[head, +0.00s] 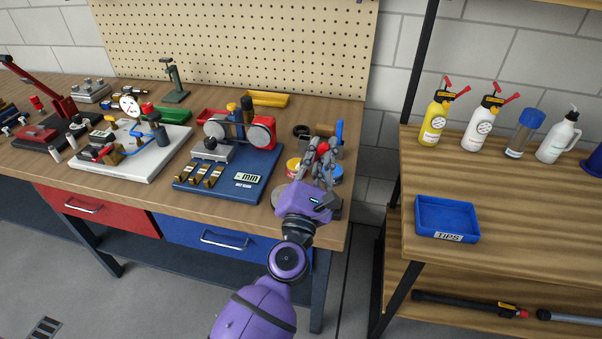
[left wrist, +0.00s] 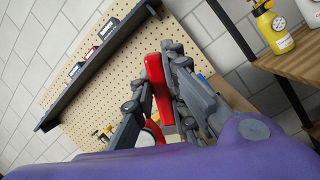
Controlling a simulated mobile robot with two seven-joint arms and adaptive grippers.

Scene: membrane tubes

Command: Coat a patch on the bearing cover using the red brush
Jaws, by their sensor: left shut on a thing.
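My left gripper (head: 321,160) is over the right end of the workbench, beside a dark holder. It is shut on the red brush (head: 323,147). The brush's red handle (left wrist: 158,85) shows between the grey fingers in the left wrist view; its bristles cannot be made out. A flat grey disc (head: 280,194), perhaps the bearing cover, lies on the bench just left of my gripper and is partly hidden by it. My right gripper is not in view.
A yellow can (head: 293,167) and a blue-rimmed can stand close around the gripper. A blue brush handle (head: 339,131) rises from the holder. A shelf with bottles and a blue tray (head: 446,205) stands right, across a gap.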

